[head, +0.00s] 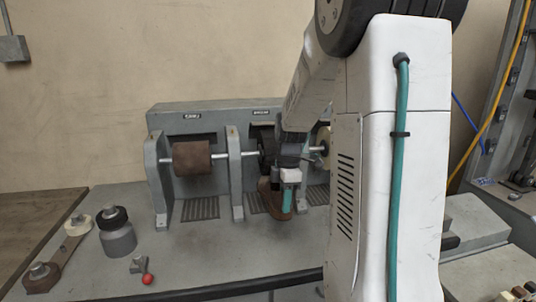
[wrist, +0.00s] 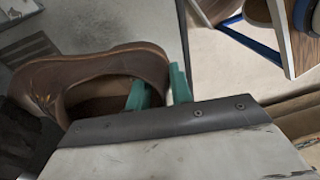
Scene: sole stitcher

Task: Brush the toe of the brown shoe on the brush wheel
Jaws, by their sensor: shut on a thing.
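My gripper (head: 287,203) is in front of the machine's middle bay, its teal fingers pointing down. It is shut on the brown shoe (head: 270,196). In the wrist view the shoe (wrist: 105,58) shows its opening and laces, with the laced front toward the left. One finger is inside the opening and the other outside, at the end away from the laces. The dark brush wheel (head: 265,146) is partly hidden by my arm in the head view. The shoe is below and in front of it; I cannot tell whether they touch. The toe is not clearly visible.
A brown drum (head: 192,158) is on the same shaft to the left, and a pale wheel (head: 322,138) to the right, partly hidden. A grey jar (head: 117,232) and a red-knobbed lever (head: 147,279) are at the left front. The bench between is clear.

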